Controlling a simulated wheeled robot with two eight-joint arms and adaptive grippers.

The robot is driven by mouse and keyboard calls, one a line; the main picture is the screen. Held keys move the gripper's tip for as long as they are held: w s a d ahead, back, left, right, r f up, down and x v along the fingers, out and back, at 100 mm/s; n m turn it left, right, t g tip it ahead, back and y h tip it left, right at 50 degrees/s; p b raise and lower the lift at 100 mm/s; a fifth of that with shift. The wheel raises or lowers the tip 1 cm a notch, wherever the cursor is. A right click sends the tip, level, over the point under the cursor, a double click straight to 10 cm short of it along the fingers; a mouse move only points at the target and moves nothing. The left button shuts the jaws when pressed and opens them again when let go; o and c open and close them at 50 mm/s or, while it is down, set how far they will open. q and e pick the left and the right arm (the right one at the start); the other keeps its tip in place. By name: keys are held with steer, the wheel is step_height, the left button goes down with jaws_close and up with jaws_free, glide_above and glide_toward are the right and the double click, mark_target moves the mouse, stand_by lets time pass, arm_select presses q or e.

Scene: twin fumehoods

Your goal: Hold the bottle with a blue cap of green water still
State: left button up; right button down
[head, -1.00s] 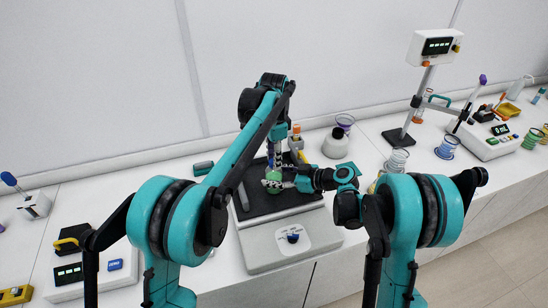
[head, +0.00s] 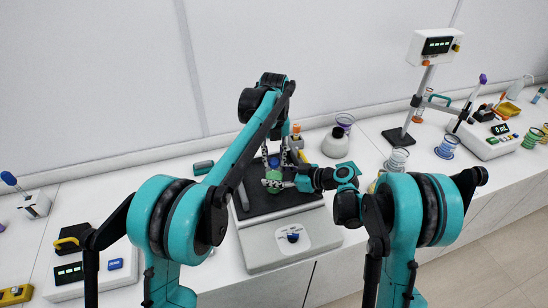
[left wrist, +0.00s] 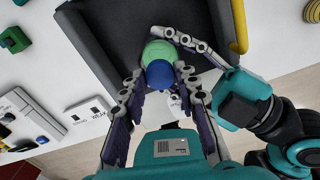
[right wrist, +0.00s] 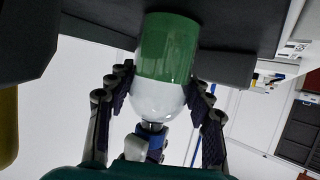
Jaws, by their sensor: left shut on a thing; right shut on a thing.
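The bottle (head: 273,182) with green water and a blue cap (left wrist: 160,74) stands upright on a dark plate (head: 285,202). The right wrist view shows the green water (right wrist: 166,47) and clear shoulder upside down. My left gripper (head: 274,160) comes from above with a finger on each side of the cap, shut on it. It fills the lower left wrist view (left wrist: 162,85). My right gripper (head: 290,182) reaches in from the right and is shut around the bottle's body, its fingers on either side of the glass (right wrist: 160,88). The fingers hide part of the bottle.
The plate belongs to a white device (head: 280,252) with a dark blue knob. A dark green block (head: 203,168) lies to the left. The white counter in front right is clear.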

arm_select(q)
steer(key=o, duration=0.7)
steer(key=shift+c, duration=0.2)
steer(key=shift+r, duration=2.25)
steer(key=shift+c, duration=0.2)
